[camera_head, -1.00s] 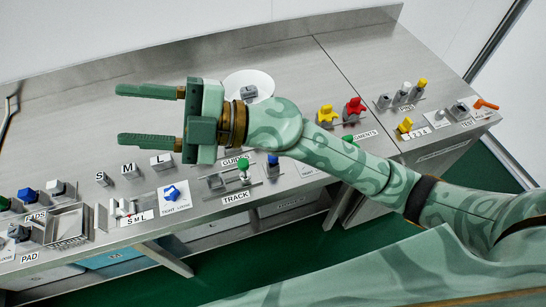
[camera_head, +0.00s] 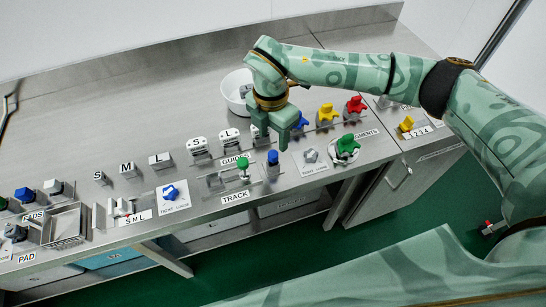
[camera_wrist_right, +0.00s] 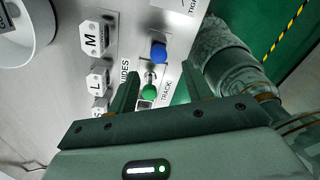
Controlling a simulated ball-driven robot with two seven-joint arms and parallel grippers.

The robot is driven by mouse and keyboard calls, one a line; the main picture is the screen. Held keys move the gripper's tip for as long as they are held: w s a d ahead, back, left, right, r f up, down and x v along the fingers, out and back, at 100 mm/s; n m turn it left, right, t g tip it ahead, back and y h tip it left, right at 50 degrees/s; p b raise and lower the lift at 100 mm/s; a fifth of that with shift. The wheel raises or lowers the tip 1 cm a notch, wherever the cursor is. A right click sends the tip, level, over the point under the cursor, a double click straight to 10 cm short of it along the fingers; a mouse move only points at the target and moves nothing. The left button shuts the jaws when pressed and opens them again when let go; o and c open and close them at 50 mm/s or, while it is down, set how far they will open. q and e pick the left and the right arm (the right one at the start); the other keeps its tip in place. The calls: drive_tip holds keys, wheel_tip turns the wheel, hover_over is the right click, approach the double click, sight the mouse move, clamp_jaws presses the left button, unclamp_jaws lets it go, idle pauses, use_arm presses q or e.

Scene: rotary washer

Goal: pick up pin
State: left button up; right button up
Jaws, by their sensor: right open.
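My right gripper (camera_head: 273,143) points down above the TRACK area of the bench, open and empty; its fingers also show in the right wrist view (camera_wrist_right: 160,70). A blue-topped piece (camera_head: 272,158) stands just below it; in the wrist view its blue cap (camera_wrist_right: 158,52) lies beyond the fingertips. A green-topped piece (camera_head: 243,163) stands to its left; its green cap (camera_wrist_right: 150,92) shows between the fingers. I cannot tell which piece is the pin. The PINS area at the back right is mostly hidden by my right arm. My left gripper is not in view.
A white bowl (camera_head: 236,90) stands behind the gripper. Guide blocks marked M (camera_wrist_right: 93,40) and L (camera_wrist_right: 96,84) stand close by. Red (camera_head: 355,107) and yellow (camera_head: 327,113) knobs and a green knob (camera_head: 347,145) are at right. The back left bench is clear.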

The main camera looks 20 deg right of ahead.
sight(273, 153)
wheel_tip(273, 153, down, 8)
drive_tip(key=shift+f+b, duration=0.1)
drive_tip(key=shift+b, duration=0.5)
clamp_jaws()
